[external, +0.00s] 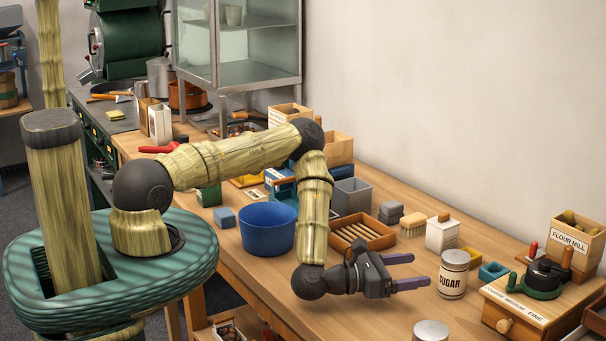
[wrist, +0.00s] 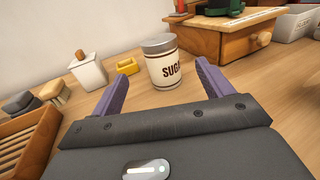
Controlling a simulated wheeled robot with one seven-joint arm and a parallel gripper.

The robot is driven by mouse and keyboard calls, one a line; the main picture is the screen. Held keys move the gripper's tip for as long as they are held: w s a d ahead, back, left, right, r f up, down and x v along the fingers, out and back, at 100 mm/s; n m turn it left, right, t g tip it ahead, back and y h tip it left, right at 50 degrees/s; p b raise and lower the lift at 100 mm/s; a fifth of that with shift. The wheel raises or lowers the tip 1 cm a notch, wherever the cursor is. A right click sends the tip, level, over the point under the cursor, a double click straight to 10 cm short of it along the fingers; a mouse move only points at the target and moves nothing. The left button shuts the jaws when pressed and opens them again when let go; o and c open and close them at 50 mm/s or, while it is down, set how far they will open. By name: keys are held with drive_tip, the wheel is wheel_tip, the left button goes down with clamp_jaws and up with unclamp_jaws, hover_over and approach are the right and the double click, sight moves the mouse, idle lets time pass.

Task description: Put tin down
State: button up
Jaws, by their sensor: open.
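The tin (external: 453,274) is a white cylinder labelled SUGAR with a grey lid. It stands upright on the wooden table (external: 300,270). My gripper (external: 412,272) is open, its two purple fingers pointing at the tin from the left, low over the table. In the wrist view the tin (wrist: 163,62) stands beyond the fingertips of my gripper (wrist: 158,75), within the gap between them. The fingers do not appear to touch it. The tin's base shows on the table.
A wooden mill box (external: 530,300) stands right of the tin. A white lidded canister (external: 443,235), a yellow dish (wrist: 128,66) and a teal dish (external: 493,271) are behind it. A slatted wooden tray (external: 362,232) and a blue bowl (external: 267,229) stand left. Another lidded tin (external: 431,330) is at the front edge.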

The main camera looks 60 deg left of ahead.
drive_tip(key=m, duration=0.1)
drive_tip(key=m+g+h, duration=0.1)
drive_tip(key=m, duration=0.1)
drive_tip(key=m+g, duration=0.1)
drive_tip(key=m, duration=0.1)
drive_tip(key=shift+w+d+r+h, duration=0.2)
drive_tip(key=shift+d+h, duration=0.1)
drive_tip(key=shift+d, duration=0.1)
drive_tip(key=m+g, duration=0.1)
drive_tip(key=m, duration=0.2)
drive_tip(key=shift+s, duration=0.1)
drive_tip(key=m, duration=0.1)
drive_tip(key=m+g, duration=0.1)
drive_tip(key=shift+a+m, duration=0.25)
drive_tip(key=shift+m, duration=0.15)
drive_tip(key=a+m+g, duration=0.1)
drive_tip(key=m, duration=0.2)
drive_tip(key=s+a+r+m+g+y, duration=0.1)
drive_tip(key=a+m, duration=0.1)
drive_tip(key=a+m+g+y, duration=0.1)
drive_tip(key=a+m+g, duration=0.1)
drive_tip(key=m, duration=0.1)
drive_tip(key=shift+s+a+r+m, duration=0.15)
drive_tip(key=shift+r+m, duration=0.05)
drive_tip(key=shift+m, duration=0.1)
drive_tip(key=s+a+r+m+g+y, duration=0.6)
drive_tip(key=s+a+r+m, duration=0.6)
drive_tip(key=s+a+r, duration=0.2)
drive_tip(key=shift+s+a, duration=1.2)
